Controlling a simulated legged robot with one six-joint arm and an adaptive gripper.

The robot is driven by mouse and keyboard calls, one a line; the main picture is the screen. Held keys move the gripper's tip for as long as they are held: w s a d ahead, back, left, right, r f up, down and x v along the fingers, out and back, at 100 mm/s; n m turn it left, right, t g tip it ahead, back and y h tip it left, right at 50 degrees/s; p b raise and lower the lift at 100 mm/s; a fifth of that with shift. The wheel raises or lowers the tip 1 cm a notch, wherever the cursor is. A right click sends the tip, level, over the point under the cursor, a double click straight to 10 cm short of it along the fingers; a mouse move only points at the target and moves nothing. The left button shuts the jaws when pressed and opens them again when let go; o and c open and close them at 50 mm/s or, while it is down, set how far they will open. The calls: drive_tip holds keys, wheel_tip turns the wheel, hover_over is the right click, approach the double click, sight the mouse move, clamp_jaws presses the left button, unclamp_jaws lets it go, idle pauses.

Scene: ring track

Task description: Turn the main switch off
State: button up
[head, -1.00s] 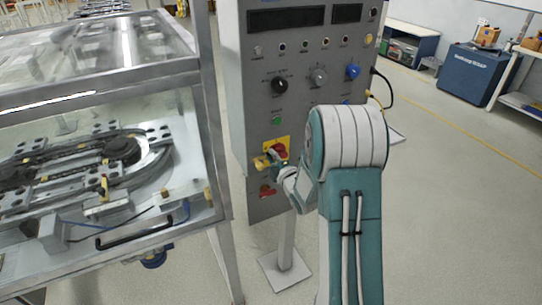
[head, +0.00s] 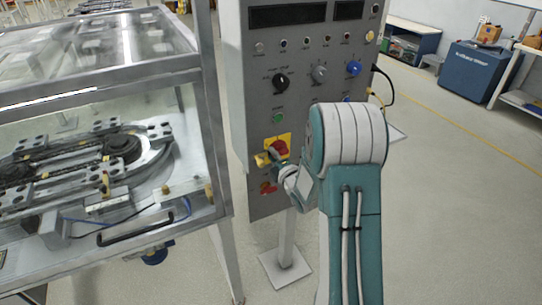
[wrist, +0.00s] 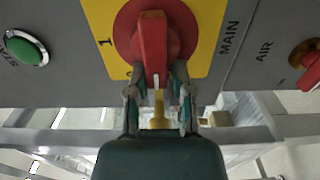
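The main switch is a red rotary knob with a raised handle on a yellow plate, low on the grey panel in the head view (head: 279,147). In the wrist view, the switch handle (wrist: 152,42) runs up and down the picture, with a "1" mark at its left and "MAIN" at its right. My gripper (wrist: 159,75) reaches the plate from below, its two fingers on either side of the handle's lower end. The fingers stand apart; whether they touch the handle is unclear. In the head view, my gripper (head: 270,157) is small and partly hides the plate.
A green button (wrist: 26,47) and a red AIR switch (wrist: 312,70) flank the main switch in the wrist view. A framed glass machine enclosure (head: 105,90) stands close on the left. Open floor (head: 455,200) lies to the right, with a blue cabinet (head: 473,72) farther back.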

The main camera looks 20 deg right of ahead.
drive_tip(key=shift+o, duration=0.9)
drive_tip(key=shift+d+f, duration=0.25)
drive_tip(key=shift+d, duration=0.1)
drive_tip(key=shift+d+r, duration=0.1)
drive_tip(key=shift+d, duration=0.1)
drive_tip(key=shift+s+a, duration=0.1)
drive_tip(key=s, duration=1.1)
drive_tip(key=shift+s+d, duration=0.25)
drive_tip(key=shift+s, duration=0.15)
